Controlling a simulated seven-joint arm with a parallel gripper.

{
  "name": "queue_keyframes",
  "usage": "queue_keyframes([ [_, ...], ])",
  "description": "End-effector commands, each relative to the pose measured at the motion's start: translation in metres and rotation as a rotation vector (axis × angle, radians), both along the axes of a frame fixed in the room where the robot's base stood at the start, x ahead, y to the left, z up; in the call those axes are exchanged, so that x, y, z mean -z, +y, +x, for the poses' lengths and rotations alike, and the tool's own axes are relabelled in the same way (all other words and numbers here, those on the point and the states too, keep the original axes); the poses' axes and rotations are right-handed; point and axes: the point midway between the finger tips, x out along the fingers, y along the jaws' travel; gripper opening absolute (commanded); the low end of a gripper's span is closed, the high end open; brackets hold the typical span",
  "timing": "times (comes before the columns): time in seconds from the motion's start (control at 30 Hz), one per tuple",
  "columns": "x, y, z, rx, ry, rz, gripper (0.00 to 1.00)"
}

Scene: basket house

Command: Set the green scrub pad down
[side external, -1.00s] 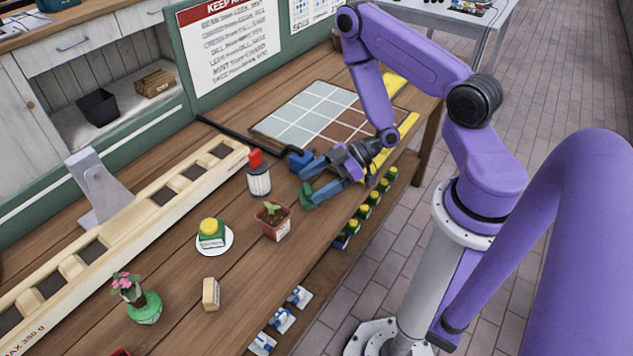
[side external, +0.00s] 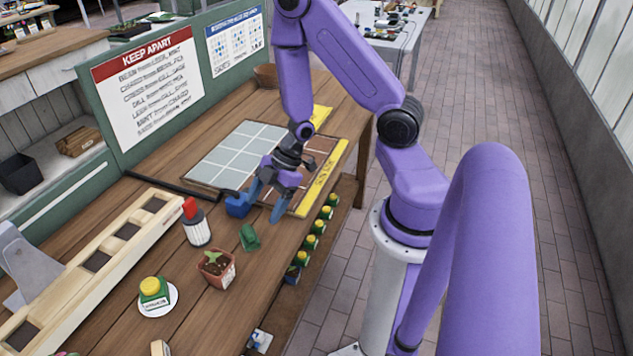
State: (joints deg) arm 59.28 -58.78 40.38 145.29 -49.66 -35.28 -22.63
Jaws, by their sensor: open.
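The green scrub pad (side external: 250,238) rests on the wooden bench, between the red-topped jar and the bench's front edge. It looks folded or humped rather than flat. My gripper (side external: 263,207) is open, with its blue fingers spread and pointing down towards the bench. It is beyond the pad, near the tiled board, and a gap of bare wood shows between fingers and pad. Nothing shows between the fingers. A blue object (side external: 237,206) sits beside the left finger; whether they touch cannot be told.
A jar with a red top (side external: 197,226) and a potted seedling (side external: 216,270) stand near the pad. The tiled board (side external: 225,160) lies behind my gripper. A long wooden rack (side external: 90,265) runs along the left. Small yellow-capped bottles (side external: 312,243) line a lower shelf by the front edge.

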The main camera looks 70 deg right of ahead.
Motion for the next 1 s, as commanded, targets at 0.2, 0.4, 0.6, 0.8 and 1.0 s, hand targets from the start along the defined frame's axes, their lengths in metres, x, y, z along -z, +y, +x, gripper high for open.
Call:
queue_keyframes([
  [0.2,-0.049,0.029,0.007,0.033,0.005,-0.242,0.76],
  [0.4,-0.103,0.062,-0.026,0.113,0.053,-0.342,0.76],
  [0.6,-0.151,0.086,-0.096,0.151,0.171,-0.372,0.76],
  [0.8,-0.179,0.087,-0.155,0.135,0.291,-0.396,0.76],
  [1.0,-0.186,0.084,-0.173,0.125,0.331,-0.411,0.76],
])
